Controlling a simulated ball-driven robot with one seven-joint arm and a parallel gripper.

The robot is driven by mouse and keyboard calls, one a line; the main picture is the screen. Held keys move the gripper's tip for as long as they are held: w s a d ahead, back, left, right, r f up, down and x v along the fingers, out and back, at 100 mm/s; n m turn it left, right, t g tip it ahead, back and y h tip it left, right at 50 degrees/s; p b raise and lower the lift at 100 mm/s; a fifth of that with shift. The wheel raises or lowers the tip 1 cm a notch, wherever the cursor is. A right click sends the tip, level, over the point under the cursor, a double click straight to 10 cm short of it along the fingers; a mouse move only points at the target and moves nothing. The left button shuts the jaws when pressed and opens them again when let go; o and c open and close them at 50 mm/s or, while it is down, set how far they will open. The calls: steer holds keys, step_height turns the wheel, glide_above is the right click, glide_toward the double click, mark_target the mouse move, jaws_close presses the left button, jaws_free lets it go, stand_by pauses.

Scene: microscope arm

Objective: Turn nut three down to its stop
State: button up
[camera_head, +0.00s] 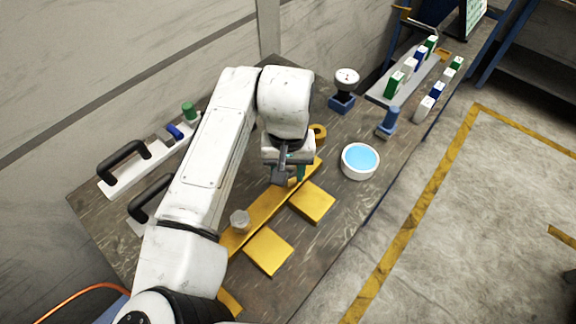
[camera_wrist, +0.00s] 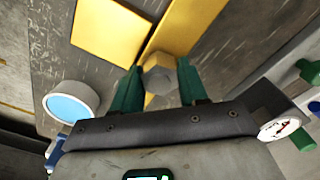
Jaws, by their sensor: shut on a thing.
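A grey hex nut (camera_wrist: 158,80) sits on the long yellow bar (camera_wrist: 190,30) in the wrist view. My gripper (camera_wrist: 158,72) has its two green fingers on either side of this nut and is shut on it. In the head view my gripper (camera_head: 291,177) points down at the far part of the yellow bar (camera_head: 262,208), and the held nut is hidden behind it. Another pale grey hex nut (camera_head: 240,220) stands on the bar nearer to me. No number shows on either nut. How far the held nut is from its stop cannot be told.
Two yellow plates (camera_head: 313,202) (camera_head: 268,250) extend from the bar's right side. A round white dish with a blue top (camera_head: 360,161) stands right of my gripper. A gauge on a blue base (camera_head: 345,88) and a blue post (camera_head: 388,122) stand behind. Black handles (camera_head: 124,160) are left.

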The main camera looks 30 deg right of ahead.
steer(key=m, duration=0.4)
steer(key=shift+m, duration=2.1)
steer(key=shift+c, duration=0.3)
steer(key=o, duration=1)
steer(key=shift+o, duration=0.2)
step_height(320, 180, up, 11)
steer(key=shift+f+b, duration=0.15)
steer(key=shift+b, duration=0.15)
